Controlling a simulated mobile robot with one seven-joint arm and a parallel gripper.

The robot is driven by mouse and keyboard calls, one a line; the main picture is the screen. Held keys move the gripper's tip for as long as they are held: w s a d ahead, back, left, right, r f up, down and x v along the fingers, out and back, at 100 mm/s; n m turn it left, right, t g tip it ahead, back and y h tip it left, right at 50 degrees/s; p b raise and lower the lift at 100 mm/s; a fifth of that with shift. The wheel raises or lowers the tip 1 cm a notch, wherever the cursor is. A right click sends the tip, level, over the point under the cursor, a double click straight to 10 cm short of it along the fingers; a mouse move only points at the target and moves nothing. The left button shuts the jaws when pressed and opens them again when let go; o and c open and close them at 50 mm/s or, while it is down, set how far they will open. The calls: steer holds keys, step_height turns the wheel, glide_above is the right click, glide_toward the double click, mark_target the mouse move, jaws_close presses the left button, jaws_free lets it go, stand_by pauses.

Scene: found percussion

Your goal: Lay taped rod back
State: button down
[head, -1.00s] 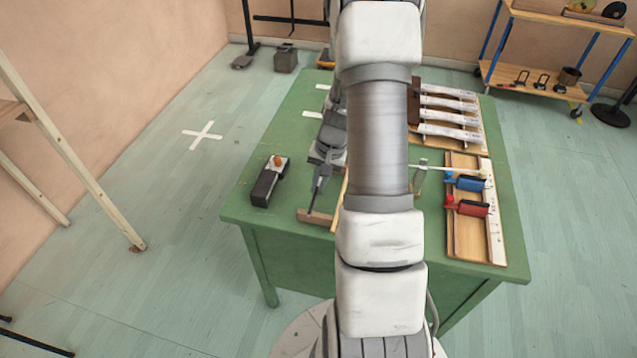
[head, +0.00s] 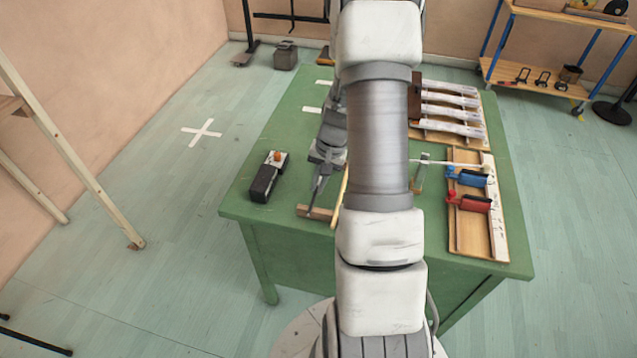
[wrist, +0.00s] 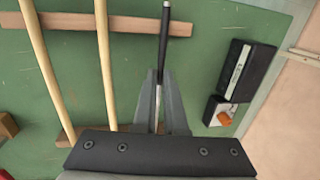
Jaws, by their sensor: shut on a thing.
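The taped rod (wrist: 164,40) is thin, with a black wrapped length, a pale tip and a bare metallic part nearer my gripper. My gripper (wrist: 158,88) is shut on it in the wrist view. The rod crosses over the end of a wooden rack bar (wrist: 130,23), right of two pale wooden sticks (wrist: 45,68) (wrist: 107,65); I cannot tell whether it touches the bar. In the head view my gripper (head: 320,182) is low over the green table by the rack's near bar (head: 314,212), and the rod is not clear there.
A black box with an orange knob (head: 268,178) lies left of my gripper; it also shows in the wrist view (wrist: 240,72). A wooden tray with blue and red clamps (head: 468,240) and several pale bars (head: 450,112) are on the right. My arm hides the table's middle.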

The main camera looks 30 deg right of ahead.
steer(key=c, duration=0.9)
jaws_free()
step_height(320, 180, up, 17)
steer(key=s+d+p, duration=0.2)
steer(key=shift+d, duration=0.4)
